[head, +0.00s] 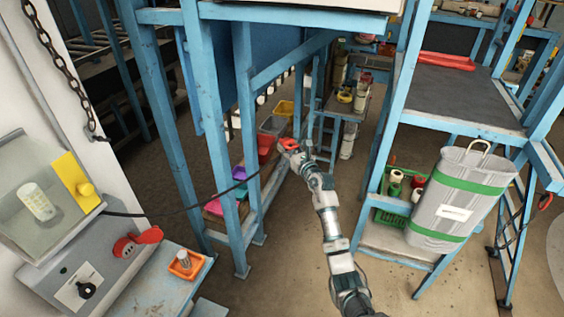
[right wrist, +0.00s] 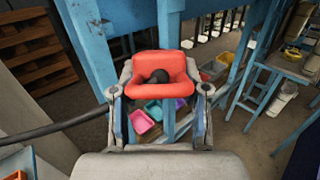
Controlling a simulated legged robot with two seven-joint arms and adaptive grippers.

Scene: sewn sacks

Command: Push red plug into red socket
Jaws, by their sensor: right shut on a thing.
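My right gripper (head: 293,152) is stretched out ahead in the middle of the head view, well away from the grey box. It is shut on the red plug (head: 288,144). In the right wrist view the plug (right wrist: 160,66) sits between the two fingers (right wrist: 160,92), with a dark round part in its middle. A black cable (head: 160,214) runs from the left panel towards the gripper. The red socket (head: 124,248), with a red flap standing out on its right, is on the sloped grey box at lower left. My left gripper is not in view.
A black knob (head: 87,291) is on the grey box. An orange tray (head: 180,270) with a small metallic piece lies on the blue bench (head: 150,290). Blue frame posts (head: 240,120) stand between gripper and box. A grey bin (head: 462,200) stands on the right shelf.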

